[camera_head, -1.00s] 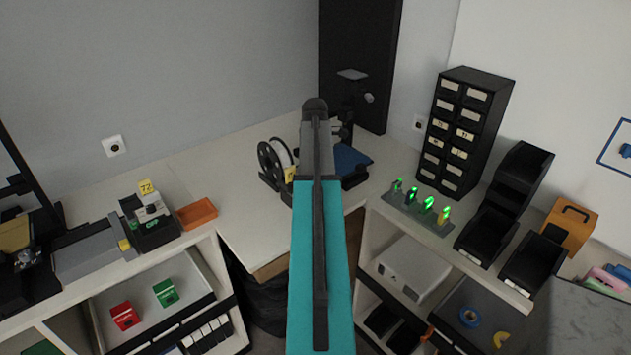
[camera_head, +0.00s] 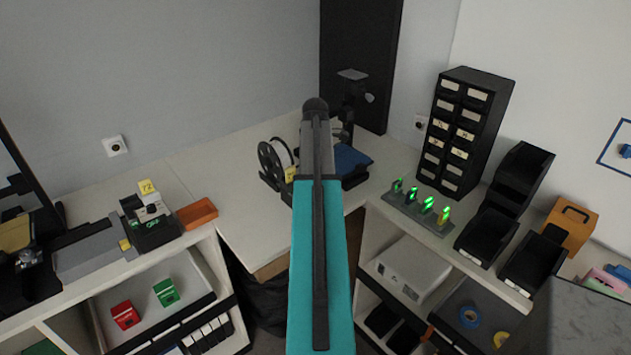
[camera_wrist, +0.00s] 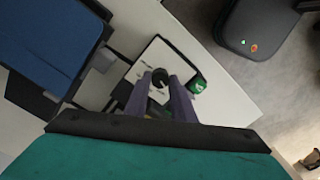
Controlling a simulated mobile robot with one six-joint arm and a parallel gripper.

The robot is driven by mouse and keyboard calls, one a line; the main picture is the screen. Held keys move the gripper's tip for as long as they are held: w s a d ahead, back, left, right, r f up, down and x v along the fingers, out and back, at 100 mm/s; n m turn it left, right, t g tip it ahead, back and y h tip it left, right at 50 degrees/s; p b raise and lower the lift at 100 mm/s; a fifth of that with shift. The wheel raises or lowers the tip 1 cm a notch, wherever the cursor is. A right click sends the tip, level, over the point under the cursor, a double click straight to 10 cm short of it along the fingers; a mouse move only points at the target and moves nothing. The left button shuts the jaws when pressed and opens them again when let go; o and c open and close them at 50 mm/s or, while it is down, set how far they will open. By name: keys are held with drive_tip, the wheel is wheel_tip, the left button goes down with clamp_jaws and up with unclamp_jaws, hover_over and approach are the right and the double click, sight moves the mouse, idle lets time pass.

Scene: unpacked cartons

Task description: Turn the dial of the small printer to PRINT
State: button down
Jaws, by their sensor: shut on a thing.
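The small printer (camera_head: 350,165), with a blue plate and a dark frame, stands on the corner table, partly behind my arm in the head view. In the wrist view its blue plate (camera_wrist: 50,40) is at the upper left. Beside it is a pale panel (camera_wrist: 155,52) with a dark round dial (camera_wrist: 160,76). My gripper (camera_wrist: 160,82) has its two fingers on either side of the dial, shut on it. The panel's markings are too small to read, and the dial's pointer is unclear. The dial and my fingertips are hidden in the head view.
A green object (camera_wrist: 196,86) sits close by my right finger. A filament spool (camera_head: 273,165) stands left of my arm. A rack with green-lit items (camera_head: 420,212) and black bins (camera_head: 495,215) is on the right shelf. An orange tray (camera_head: 197,213) lies on the left.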

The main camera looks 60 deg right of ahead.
drive_tip(key=m, duration=0.8)
drive_tip(key=shift+m, duration=0.4)
drive_tip(key=m, duration=0.3)
drive_tip(key=shift+m, duration=0.3)
drive_tip(key=m, duration=0.4)
drive_tip(key=shift+s+d+m+p, duration=0.1)
drive_tip(key=shift+m+p, duration=0.2)
drive_tip(key=shift+p, duration=0.05)
drive_tip(key=m, duration=1.2)
drive_tip(key=shift+s+m, duration=0.1)
drive_tip(key=shift+m, duration=2.1)
